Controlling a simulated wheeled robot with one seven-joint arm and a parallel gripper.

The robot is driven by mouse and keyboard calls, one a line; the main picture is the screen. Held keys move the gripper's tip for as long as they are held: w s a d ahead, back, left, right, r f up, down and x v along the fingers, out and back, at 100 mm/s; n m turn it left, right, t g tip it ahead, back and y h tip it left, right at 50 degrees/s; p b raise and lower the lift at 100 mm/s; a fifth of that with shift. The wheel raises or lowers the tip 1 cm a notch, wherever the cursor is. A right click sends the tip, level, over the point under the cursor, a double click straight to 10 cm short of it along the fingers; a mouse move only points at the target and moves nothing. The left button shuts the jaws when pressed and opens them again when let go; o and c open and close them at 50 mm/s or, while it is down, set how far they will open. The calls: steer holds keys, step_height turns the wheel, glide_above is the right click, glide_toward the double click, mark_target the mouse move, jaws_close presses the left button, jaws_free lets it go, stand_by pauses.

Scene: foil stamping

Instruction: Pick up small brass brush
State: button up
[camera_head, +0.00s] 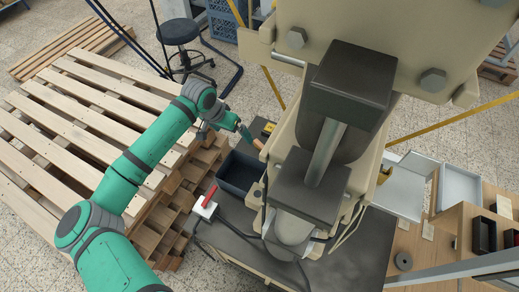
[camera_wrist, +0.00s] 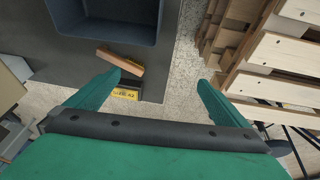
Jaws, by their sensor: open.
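A small brush with a brown wooden body (camera_wrist: 121,62) and a dark bristle side lies at the edge of the dark grey worktop in the wrist view. In the head view its orange-brown end (camera_head: 257,144) shows beside the press, partly hidden. My gripper (camera_wrist: 158,82) is open and empty. In the head view my gripper (camera_head: 240,128) is left of the brush, close to the worktop edge.
A dark bin (camera_head: 240,172) stands on the worktop (camera_wrist: 65,60) beside the brush. A yellow and black item (camera_wrist: 126,93) lies close to the brush, partly behind the left finger. The large press (camera_head: 340,130) stands to the right. Stacked wooden pallets (camera_head: 70,130) are under my arm.

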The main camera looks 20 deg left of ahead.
mark_target(265, 149)
steer(key=w+d+r+m+g, duration=0.2)
steer(key=d+m, duration=0.2)
steer(key=d, duration=0.7)
steer(key=shift+y, duration=0.4)
steer(key=f, duration=0.7)
steer(key=w+f, duration=0.1)
steer(key=f, duration=0.3)
steer(key=shift+w+d, duration=0.1)
steer(key=shift+c, duration=0.3)
steer(key=c, duration=0.8)
steer(key=shift+r, duration=0.1)
step_height(265, 149, up, 10)
steer(key=shift+f, duration=0.1)
